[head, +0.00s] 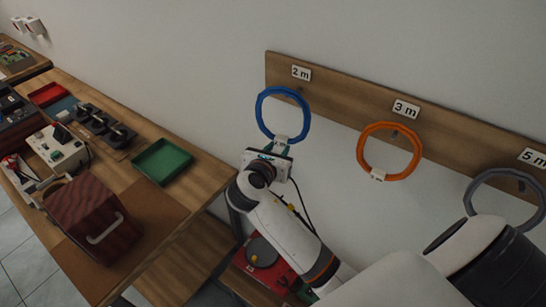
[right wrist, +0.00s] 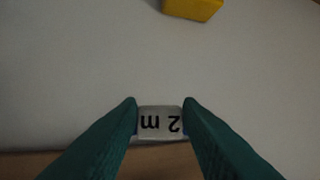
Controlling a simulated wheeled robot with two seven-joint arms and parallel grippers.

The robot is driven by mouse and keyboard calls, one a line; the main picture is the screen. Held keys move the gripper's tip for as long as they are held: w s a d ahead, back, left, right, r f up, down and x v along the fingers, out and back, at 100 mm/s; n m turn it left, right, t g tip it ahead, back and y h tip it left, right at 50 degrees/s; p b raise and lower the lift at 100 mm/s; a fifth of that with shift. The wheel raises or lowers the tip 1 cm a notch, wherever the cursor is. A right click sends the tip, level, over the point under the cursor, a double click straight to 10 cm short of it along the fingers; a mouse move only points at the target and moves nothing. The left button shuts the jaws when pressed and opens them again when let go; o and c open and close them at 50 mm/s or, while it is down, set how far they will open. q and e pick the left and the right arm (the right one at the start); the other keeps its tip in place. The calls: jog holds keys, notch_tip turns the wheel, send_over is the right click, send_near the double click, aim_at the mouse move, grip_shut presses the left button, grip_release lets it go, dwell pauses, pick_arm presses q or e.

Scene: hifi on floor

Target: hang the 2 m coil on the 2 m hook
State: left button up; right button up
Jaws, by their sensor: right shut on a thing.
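The blue 2 m coil (head: 260,114) is upright in front of the wooden hook board (head: 350,97), just below the 2 m label (head: 301,73). My right gripper (head: 279,148) is below the coil and shut on its white tag. In the right wrist view the green fingers (right wrist: 160,108) pinch the tag (right wrist: 160,123), which reads 2 m upside down. The 2 m hook is small and mostly hidden near the coil's upper right rim. I cannot tell whether the coil's top touches or surrounds it. My left gripper is not in view.
An orange coil (head: 363,149) hangs under the 3 m label (head: 405,109), and a grey coil (head: 470,196) under the 5 m label. A workbench on the left holds a green tray (head: 162,161) and a dark red box (head: 90,217). A yellow thing (right wrist: 195,8) shows in the wrist view.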

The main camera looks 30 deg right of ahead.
aim_at(284, 147)
jog(key=shift+w+d+f+b, duration=0.1)
jog(key=shift+w+d+b, duration=0.25)
jog(key=shift+d+b, duration=0.45)
jog(key=shift+w+d+f+b, duration=0.1)
jog(key=shift+w+d+b, duration=0.25)
jog(key=shift+d+b, duration=0.45)
jog(key=shift+d+p, duration=0.25)
jog(key=shift+p, duration=0.2)
jog(key=shift+w+d+f, duration=0.2)
jog(key=shift+d+f, duration=0.1)
jog(key=shift+f, duration=0.05)
jog(key=shift+f+p, duration=0.1)
jog(key=shift+p, duration=0.3)
jog(key=shift+f, duration=0.2)
jog(key=shift+f, duration=0.1)
jog(key=o, duration=1.2)
